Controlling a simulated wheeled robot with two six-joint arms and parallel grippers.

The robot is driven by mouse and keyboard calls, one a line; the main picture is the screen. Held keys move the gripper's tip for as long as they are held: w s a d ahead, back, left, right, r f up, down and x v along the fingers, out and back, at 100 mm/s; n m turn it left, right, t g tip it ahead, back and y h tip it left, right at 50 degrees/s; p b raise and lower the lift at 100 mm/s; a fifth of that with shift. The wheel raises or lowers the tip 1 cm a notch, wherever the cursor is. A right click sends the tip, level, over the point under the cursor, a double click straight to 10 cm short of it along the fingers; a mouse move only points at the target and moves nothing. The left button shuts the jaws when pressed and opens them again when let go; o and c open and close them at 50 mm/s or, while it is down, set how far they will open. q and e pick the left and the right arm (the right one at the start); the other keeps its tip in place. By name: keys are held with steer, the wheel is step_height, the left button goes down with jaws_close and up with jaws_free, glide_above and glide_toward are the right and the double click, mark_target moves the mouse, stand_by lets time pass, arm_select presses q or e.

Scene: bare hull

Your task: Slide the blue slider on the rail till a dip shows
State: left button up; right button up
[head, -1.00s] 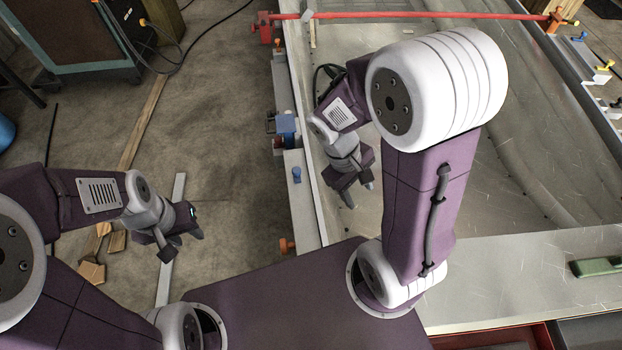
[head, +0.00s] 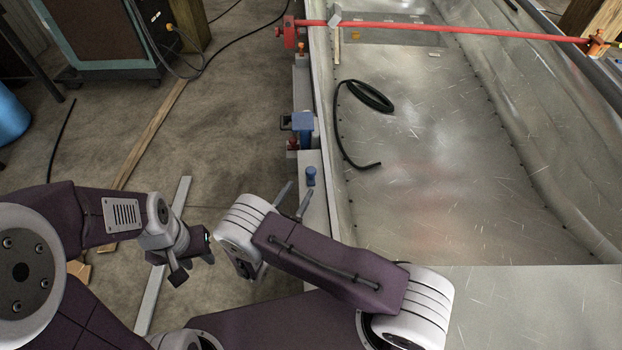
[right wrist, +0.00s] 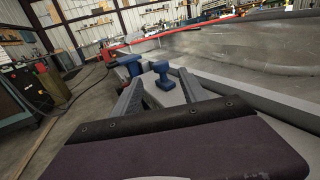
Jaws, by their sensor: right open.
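A blue block (head: 302,122) sits on the grey rail (head: 313,200) along the hull's left edge. A separate blue knob (head: 311,176) stands nearer to me on the rail; I cannot tell for sure which is the slider. Both show in the right wrist view, the block (right wrist: 129,64) left of the knob (right wrist: 162,76). My right gripper (head: 294,193) is open and empty, just left of and nearer than the knob, apart from it. Its fingers (right wrist: 160,92) frame the knob in the wrist view. My left gripper (head: 194,272) hangs over the floor, fingers apart, empty. No dip is visible.
A red bar (head: 440,30) crosses the hull at the back. A black hose (head: 367,95) lies on the bare metal sheet (head: 450,160). Wooden strips (head: 150,135) and a metal strip (head: 165,250) lie on the floor at left. The floor left of the rail is mostly clear.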

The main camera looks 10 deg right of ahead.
mark_target(309, 174)
steer(key=b+x, duration=0.1)
steer(key=x, duration=0.8)
steer(key=shift+d+r, duration=0.1)
steer(key=shift+d, duration=0.05)
jaws_close()
stand_by(1.0)
